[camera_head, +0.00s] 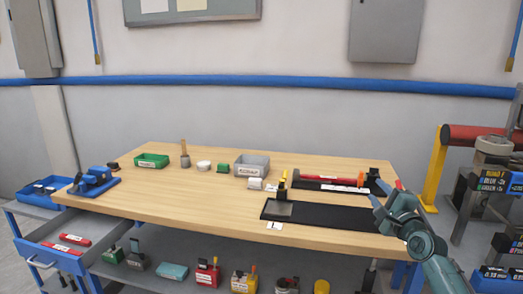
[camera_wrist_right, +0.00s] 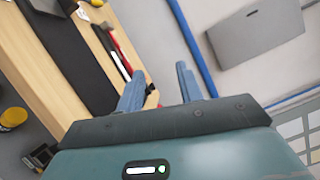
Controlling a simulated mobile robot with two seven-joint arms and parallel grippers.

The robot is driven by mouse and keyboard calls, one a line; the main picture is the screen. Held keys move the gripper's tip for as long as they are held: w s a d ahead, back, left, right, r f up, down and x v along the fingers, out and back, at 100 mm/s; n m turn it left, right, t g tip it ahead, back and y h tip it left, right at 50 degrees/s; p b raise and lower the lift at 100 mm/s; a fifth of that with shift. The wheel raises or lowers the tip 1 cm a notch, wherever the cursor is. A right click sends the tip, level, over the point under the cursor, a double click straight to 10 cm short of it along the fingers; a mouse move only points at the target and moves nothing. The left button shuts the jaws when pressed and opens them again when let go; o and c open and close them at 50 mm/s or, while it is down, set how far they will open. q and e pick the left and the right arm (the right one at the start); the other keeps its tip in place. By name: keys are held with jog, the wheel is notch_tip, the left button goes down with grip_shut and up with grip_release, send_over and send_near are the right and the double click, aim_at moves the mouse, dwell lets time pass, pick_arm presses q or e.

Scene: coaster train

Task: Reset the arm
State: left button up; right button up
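My right gripper (camera_head: 378,198) is raised at the right end of the wooden workbench (camera_head: 190,217) in the head view. In the right wrist view its two blue fingers (camera_wrist_right: 160,88) stand apart with nothing between them, so it is open and empty. Past the fingers, the wrist view shows the bench edge, the wall and a grey wall box (camera_wrist_right: 255,32). My left gripper is not in the head view.
A black mat (camera_head: 345,217) lies at the bench's front right, with a red tool (camera_head: 325,178) behind it. The front left of the top is clear.

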jog(key=d+f+n+g+h, duration=0.25)
jog(key=d+n+h, duration=0.2)
jog(key=n, duration=1.65)
jog(key=s+a+f+n+g+y, duration=0.1)
jog(key=s+a+f, duration=0.4)
jog(key=s+f, duration=0.3)
jog(key=s+a+f+n+g+y, duration=0.1)
jog(key=s+a+f+n+y, duration=0.1)
jog(key=s+a+f, duration=0.65)
jog(key=s+a+f+g+y, duration=0.1)
jog(key=s+a+f, duration=0.3)
jog(key=s, duration=0.7)
jog(key=s+a+f+m+g+y, duration=0.1)
jog(key=s+f, duration=0.5)
jog(key=s, duration=0.6)
jog(key=a+g, duration=0.1)
jog(key=a, duration=0.1)
jog(key=shift+a+f+g, duration=0.15)
jog(key=shift+a+g, duration=0.2)
jog(key=shift+d, duration=0.1)
